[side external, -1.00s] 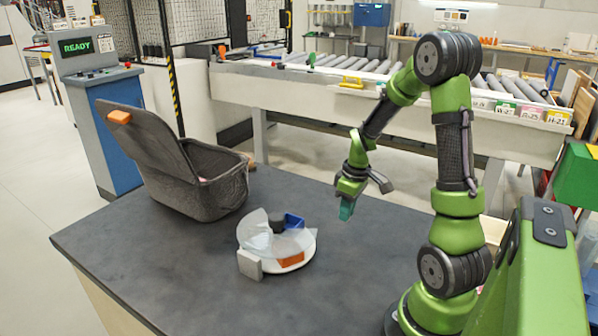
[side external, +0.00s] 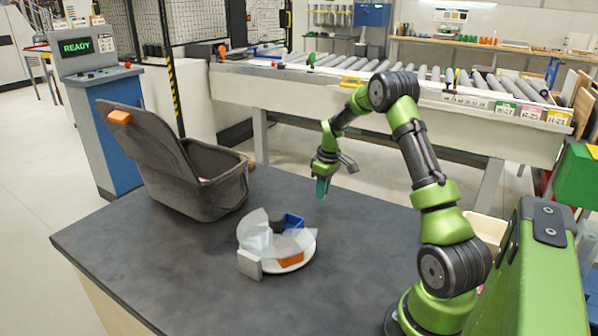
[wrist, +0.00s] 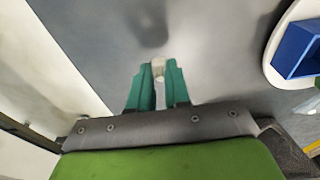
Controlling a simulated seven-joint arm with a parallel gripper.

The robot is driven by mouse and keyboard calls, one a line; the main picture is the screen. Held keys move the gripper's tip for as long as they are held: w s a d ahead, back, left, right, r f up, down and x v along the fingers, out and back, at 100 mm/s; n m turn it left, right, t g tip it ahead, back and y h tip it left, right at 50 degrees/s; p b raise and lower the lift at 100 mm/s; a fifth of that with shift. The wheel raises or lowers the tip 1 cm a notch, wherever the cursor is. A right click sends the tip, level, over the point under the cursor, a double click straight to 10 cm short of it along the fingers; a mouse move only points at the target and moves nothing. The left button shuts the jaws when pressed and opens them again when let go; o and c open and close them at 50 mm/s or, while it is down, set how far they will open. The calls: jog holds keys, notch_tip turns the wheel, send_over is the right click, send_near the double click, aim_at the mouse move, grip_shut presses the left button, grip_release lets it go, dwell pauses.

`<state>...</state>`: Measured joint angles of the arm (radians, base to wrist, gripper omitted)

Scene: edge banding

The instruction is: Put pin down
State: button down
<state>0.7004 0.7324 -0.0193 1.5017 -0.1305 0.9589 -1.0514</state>
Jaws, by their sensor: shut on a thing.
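My gripper (side external: 322,188) hangs above the far part of the dark table, fingers pointing down. In the wrist view its teal fingertips (wrist: 158,76) are closed around a small pale, round-ended pin (wrist: 159,67). In the side view the pin is too small to make out. The table surface (wrist: 110,40) lies below the fingertips, with a gap that I cannot measure.
A white round tray (side external: 307,258) with a clear cover, a blue bin (side external: 293,221) and an orange part stands left of and nearer than my gripper. A grey open container (side external: 215,195) with a raised lid stands at the left. The table between is clear.

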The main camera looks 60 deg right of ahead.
jog(key=shift+f, duration=0.95)
jog(key=shift+f, duration=0.2)
jog(key=c, duration=1.1)
grip_release()
